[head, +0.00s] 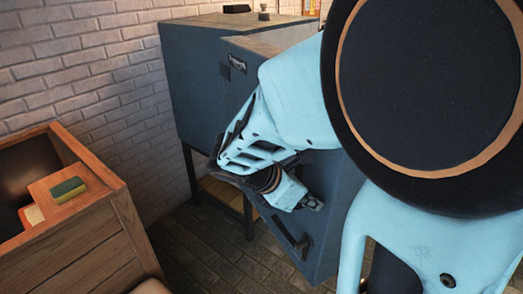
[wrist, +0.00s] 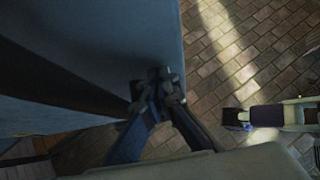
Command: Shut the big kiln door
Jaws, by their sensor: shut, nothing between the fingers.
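The big kiln (head: 195,85) is a blue-grey box on dark legs against the brick wall. Its door (head: 325,235) is a blue-grey panel that stands swung out from the body, partly hidden by my arm. A dark bar handle (head: 292,240) is low on the door. My gripper (head: 314,205) is shut and empty in front of the door, above and right of the handle. In the wrist view, my closed fingertips (wrist: 160,82) are at the edge of a blue-grey panel (wrist: 120,35), which looks like the door. I cannot tell whether they touch it.
A wooden crate-like unit (head: 85,240) stands at the left, with a green and yellow sponge (head: 68,187) on its ledge. Small dark items (head: 264,12) sit on the kiln top. Tiled floor (head: 205,250) is clear between the unit and the kiln.

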